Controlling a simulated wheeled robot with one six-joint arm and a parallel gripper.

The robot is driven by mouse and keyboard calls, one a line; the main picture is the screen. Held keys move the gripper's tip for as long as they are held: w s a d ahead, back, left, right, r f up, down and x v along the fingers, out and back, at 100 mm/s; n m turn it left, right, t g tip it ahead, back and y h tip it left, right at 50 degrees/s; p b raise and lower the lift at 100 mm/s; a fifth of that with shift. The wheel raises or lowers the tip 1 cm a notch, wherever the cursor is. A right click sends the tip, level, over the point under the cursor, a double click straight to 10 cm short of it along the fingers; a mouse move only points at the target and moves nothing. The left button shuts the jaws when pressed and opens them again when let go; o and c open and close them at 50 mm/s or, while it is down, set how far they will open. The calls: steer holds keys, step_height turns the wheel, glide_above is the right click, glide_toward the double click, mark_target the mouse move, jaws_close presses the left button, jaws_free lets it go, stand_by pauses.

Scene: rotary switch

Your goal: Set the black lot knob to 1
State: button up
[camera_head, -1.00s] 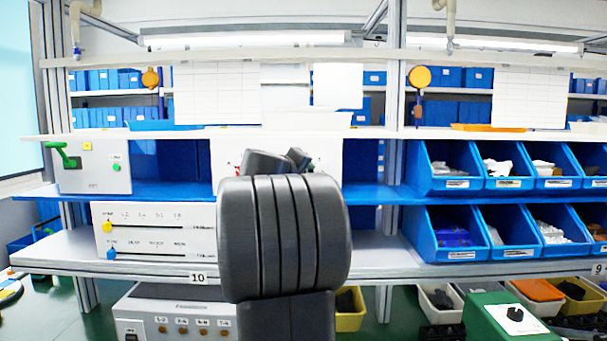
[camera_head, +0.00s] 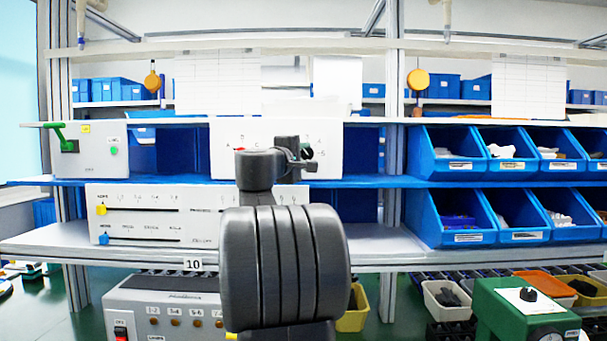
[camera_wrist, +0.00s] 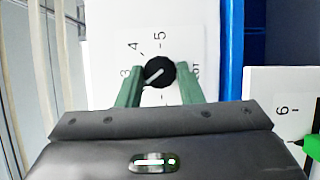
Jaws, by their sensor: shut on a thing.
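The black lot knob (camera_wrist: 159,71) is round with a white pointer line and sits on a white panel, under the sideways label "LOT" at the right. Marks 3, 4 and 5 show around its left and upper side; the pointer slants to the lower left. My gripper (camera_wrist: 160,70) has its two green fingers on either side of the knob, shut on it. In the head view my gripper (camera_head: 300,155) is in front of the white panel (camera_head: 226,133) on the blue shelf, and my arm hides much of that panel, including the knob.
A box with a green lever (camera_head: 60,140) stands left of the panel. A slider box (camera_head: 150,215) with yellow and blue sliders is on the lower shelf. Blue bins (camera_head: 460,215) fill the right. A green box with another black knob (camera_head: 528,294) is at lower right.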

steer(key=n+t+b, duration=0.1)
steer(key=n+b, duration=0.2)
steer(key=b, duration=0.1)
steer(key=f+n+t+b, duration=0.1)
steer(key=n+t+b, duration=0.1)
steer(key=n+b, duration=0.2)
steer(key=shift+d+f+y+b, duration=0.2)
steer(key=shift+y+b, duration=0.2)
steer(key=shift+b, duration=0.05)
steer(key=n+t+y+b, duration=0.1)
steer(key=n+b, duration=0.2)
steer(key=shift+n+t+b, duration=0.3)
steer(key=shift+n, duration=0.1)
steer(key=shift+d+r+n+t+y+b, duration=0.1)
steer(key=shift+n+t+y+b, duration=0.3)
steer(key=shift+n+y+b, duration=0.4)
steer(key=shift+r+n, duration=0.15)
steer(key=shift+n, duration=0.35)
steer(key=o, duration=1)
steer(key=b+v, duration=0.5)
steer(key=v, duration=0.9)
steer(key=shift+w, duration=0.1)
